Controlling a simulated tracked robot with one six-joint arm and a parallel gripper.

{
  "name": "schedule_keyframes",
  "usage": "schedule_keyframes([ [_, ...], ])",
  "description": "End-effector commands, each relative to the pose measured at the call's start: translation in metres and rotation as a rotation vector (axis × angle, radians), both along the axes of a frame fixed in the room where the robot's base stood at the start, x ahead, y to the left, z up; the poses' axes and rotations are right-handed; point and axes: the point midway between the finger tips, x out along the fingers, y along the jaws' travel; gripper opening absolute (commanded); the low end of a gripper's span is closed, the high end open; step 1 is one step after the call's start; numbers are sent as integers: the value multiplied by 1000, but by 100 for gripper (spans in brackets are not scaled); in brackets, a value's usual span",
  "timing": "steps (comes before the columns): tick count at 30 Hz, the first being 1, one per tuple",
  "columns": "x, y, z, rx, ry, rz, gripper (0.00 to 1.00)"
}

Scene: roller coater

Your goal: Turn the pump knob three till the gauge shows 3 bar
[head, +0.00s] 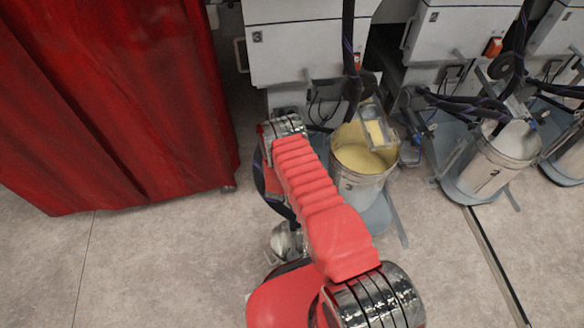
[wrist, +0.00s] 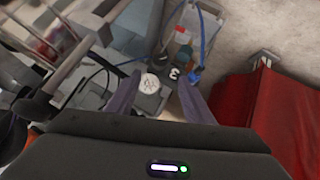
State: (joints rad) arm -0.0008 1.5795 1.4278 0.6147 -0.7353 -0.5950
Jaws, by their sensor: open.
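In the wrist view, a round white gauge (wrist: 150,83) with dark markings faces me between the two fingers of my gripper (wrist: 161,80). Its reading is too small to make out. A dark plate with a white 3 (wrist: 174,73) is just right of the gauge. A small dark piece (wrist: 195,74) beside the right fingertip may be the knob, but I cannot tell. The fingers are apart with nothing seen gripped. In the head view my red arm reaches toward the unit marked 3 (head: 295,52) and hides the gripper, gauge and knob.
A bucket of yellow liquid (head: 361,182) stands right of my arm. A red curtain (head: 120,95) hangs at left. Blue hoses (wrist: 203,35) run near the gauge in the wrist view. The floor at front left is clear.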

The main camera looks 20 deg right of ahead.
Motion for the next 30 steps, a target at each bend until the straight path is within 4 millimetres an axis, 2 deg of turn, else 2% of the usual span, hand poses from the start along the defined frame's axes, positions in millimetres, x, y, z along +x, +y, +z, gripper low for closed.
schedule_keyframes([
  [15, 32, -20, -34, 0, 0, -1, 48],
  [30, 58, -35, -60, 0, -1, 0, 48],
])
